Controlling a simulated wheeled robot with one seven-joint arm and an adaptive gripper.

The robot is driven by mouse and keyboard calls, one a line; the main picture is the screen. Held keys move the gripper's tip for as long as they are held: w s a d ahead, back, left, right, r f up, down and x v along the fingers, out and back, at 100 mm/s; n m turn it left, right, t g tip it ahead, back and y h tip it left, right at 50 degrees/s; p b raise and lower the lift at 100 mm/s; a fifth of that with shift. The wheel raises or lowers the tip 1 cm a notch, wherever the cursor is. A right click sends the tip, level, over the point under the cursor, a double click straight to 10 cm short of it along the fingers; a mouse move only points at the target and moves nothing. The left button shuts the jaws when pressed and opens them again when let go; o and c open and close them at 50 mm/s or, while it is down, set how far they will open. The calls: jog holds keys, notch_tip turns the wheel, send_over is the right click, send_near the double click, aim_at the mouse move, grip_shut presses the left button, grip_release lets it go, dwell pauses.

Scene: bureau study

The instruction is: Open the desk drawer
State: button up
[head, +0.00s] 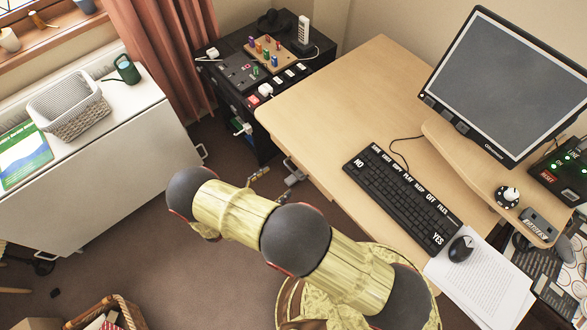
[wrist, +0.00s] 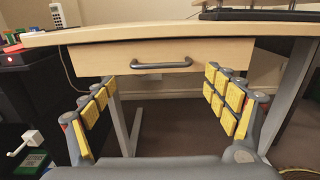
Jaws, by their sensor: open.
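The desk drawer (wrist: 215,54) is a pale wooden front under the desk top, seen in the wrist view. It looks shut, flush beneath the top edge. Its dark grey bar handle (wrist: 161,65) is at the middle of the front. My gripper (wrist: 161,104) is open, with yellow-padded fingers spread wide to the left and right of the handle and a little below it. Nothing is between the fingers, and they look apart from the handle. In the head view the desk (head: 330,95) shows from above; my arm covers part of its near side, and the drawer front is hidden.
On the desk are a keyboard (head: 400,195), a mouse (head: 460,249), papers (head: 480,285) and a monitor (head: 505,85) on a riser. A black cabinet (head: 262,135) stands at the desk's left. A white cabinet (head: 95,175) stands farther left, with open floor between.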

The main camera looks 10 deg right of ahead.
aim_at(292, 170)
jog(key=b+x, duration=0.1)
jog(key=x, duration=0.6)
jog(key=shift+w+d, duration=0.15)
jog(key=shift+d, duration=0.1)
